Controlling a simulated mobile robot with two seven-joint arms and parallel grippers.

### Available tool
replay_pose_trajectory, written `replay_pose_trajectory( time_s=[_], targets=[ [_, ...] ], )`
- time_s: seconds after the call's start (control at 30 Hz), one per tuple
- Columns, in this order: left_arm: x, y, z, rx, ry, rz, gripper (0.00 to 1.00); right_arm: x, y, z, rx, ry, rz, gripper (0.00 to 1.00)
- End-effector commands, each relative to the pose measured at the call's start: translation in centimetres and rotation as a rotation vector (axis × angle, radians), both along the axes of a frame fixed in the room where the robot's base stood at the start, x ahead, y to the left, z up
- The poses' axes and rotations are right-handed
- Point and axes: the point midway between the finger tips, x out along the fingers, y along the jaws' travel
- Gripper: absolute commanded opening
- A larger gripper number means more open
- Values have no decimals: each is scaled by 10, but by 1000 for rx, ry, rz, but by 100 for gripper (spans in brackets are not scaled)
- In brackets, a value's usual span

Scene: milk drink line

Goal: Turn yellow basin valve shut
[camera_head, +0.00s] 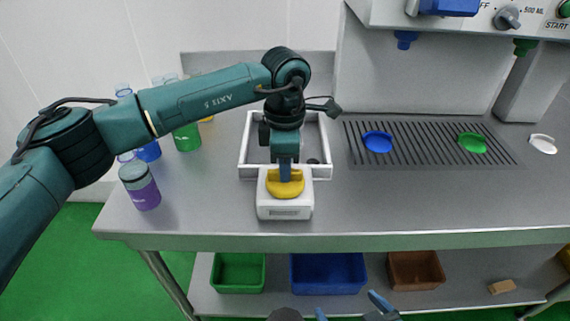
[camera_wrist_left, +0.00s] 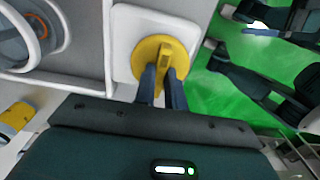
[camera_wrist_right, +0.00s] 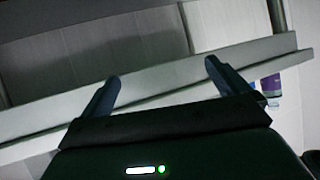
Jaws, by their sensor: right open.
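The yellow basin valve (camera_head: 285,188) is a round knob with a raised bar across it, on a white block (camera_head: 285,211) at the bench's front edge. The knob also shows in the left wrist view (camera_wrist_left: 158,52). The bar runs left to right in the head view. My left gripper (camera_head: 285,178) points straight down at the knob, its fingers close together on either side of the bar. Its fingertips are partly hidden against the knob. My right gripper (camera_head: 350,308) is open and empty, low in front of the bench; it also shows in the right wrist view (camera_wrist_right: 160,82).
A white-rimmed basin (camera_head: 244,150) lies behind the valve. Purple (camera_head: 145,194), green (camera_head: 186,138) and blue (camera_head: 148,151) bottles stand at left. A drain grille (camera_head: 420,159) with blue and green discs is at right. Coloured bins (camera_head: 328,273) sit on the lower shelf.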

Motion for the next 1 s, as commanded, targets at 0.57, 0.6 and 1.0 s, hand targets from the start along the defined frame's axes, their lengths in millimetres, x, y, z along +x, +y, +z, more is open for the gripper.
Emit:
replay_pose_trajectory(
  time_s=[0.57,0.6,1.0],
  targets=[
    [0,0,-1,1,-1,-39,0,1,0,-3,6,-1,-1,100],
    [0,0,-1,1,-1,-56,0,1,0,-5,9,-1,-2,100],
    [1,0,-2,2,-2,-356,0,4,3,-17,60,-12,-18,100]
  ],
)
